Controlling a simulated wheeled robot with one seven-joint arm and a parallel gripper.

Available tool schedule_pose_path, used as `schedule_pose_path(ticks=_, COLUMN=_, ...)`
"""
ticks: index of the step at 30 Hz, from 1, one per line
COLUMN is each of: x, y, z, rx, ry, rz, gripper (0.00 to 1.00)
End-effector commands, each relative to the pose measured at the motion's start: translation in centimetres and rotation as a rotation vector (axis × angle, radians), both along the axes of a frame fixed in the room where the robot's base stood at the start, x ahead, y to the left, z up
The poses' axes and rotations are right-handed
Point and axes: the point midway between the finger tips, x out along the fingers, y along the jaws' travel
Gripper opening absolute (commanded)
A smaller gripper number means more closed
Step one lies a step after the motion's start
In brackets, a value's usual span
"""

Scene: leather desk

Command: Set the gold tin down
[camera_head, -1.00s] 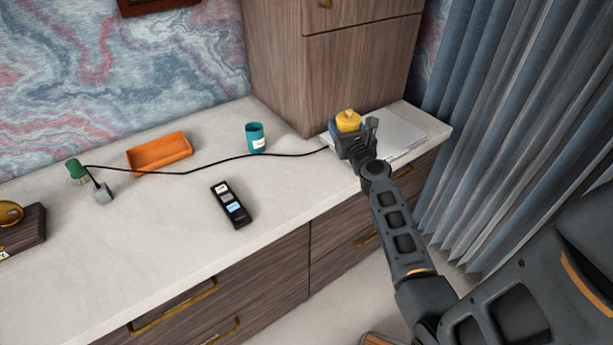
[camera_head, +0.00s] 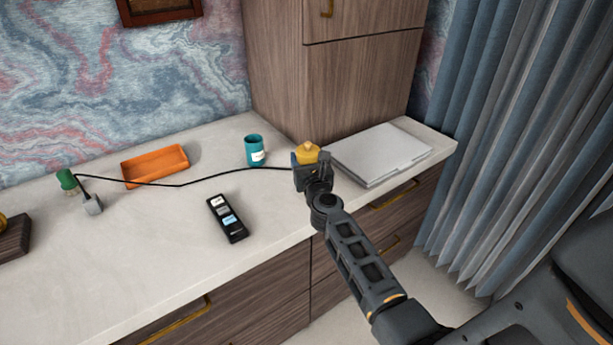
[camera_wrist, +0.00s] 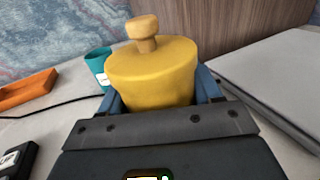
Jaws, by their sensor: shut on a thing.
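The gold tin (camera_head: 307,152) is a yellow round pot with a knobbed lid, seen at the far end of my arm in the head view. My gripper (camera_head: 306,165) is shut on it, with a finger on either side. In the wrist view the tin (camera_wrist: 152,75) fills the middle, upright, between the blue fingers of my gripper (camera_wrist: 160,98). Its lower part is hidden behind the gripper body. I cannot tell whether its base touches the desk top (camera_head: 170,245).
A teal cup (camera_head: 254,151) stands left of the tin, and a grey closed laptop or folder stack (camera_head: 380,153) lies right. An orange tray (camera_head: 155,166) and a black remote (camera_head: 227,218) lie left. Desk between remote and tin is clear.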

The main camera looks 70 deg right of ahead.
Motion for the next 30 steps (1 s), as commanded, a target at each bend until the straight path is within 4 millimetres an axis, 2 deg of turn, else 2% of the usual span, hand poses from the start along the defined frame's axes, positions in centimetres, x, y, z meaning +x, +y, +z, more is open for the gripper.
schedule_pose_path(ticks=12, x=0.0, y=0.0, z=-4.0, rx=0.000, ry=0.000, rz=0.000, gripper=0.33)
schedule_pose_path(ticks=26, x=0.0, y=0.0, z=-4.4, rx=0.000, ry=0.000, rz=0.001, gripper=0.33)
schedule_pose_path(ticks=27, x=0.0, y=0.0, z=-4.2, rx=0.000, ry=0.000, rz=0.001, gripper=0.66)
schedule_pose_path(ticks=30, x=0.0, y=0.0, z=-4.2, rx=0.000, ry=0.000, rz=0.001, gripper=0.76)
